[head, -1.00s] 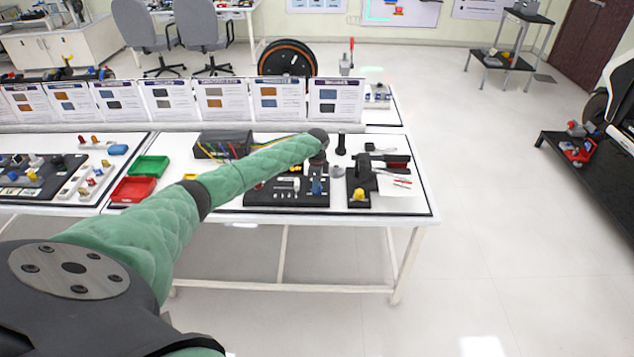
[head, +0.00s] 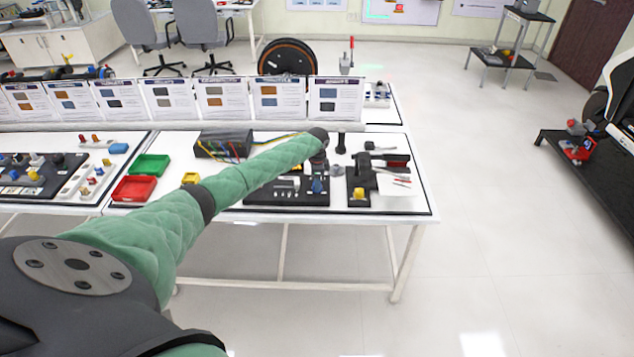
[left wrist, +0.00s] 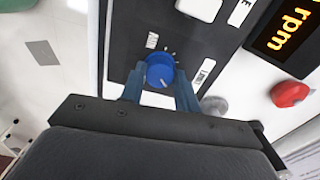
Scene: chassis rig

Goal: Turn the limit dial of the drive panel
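The blue dial (left wrist: 160,70) with a white pointer mark sits on a dark panel (left wrist: 122,42), with small tick marks around it. In the left wrist view my left gripper (left wrist: 160,84) has one blue finger on each side of the dial, and both seem to touch it. In the head view this gripper (head: 318,186) points down over the drive panel (head: 285,198) near the table's right end. The dial is hidden there. I cannot read any label naming the dial. My right gripper is not in view.
In the left wrist view an orange "rpm" display (left wrist: 288,28), a red knob (left wrist: 290,94) and a grey round knob (left wrist: 214,104) are beside the panel. In the head view a black stand with a yellow part (head: 358,193) is right of the gripper. Red (head: 134,189) and green (head: 150,165) trays are left.

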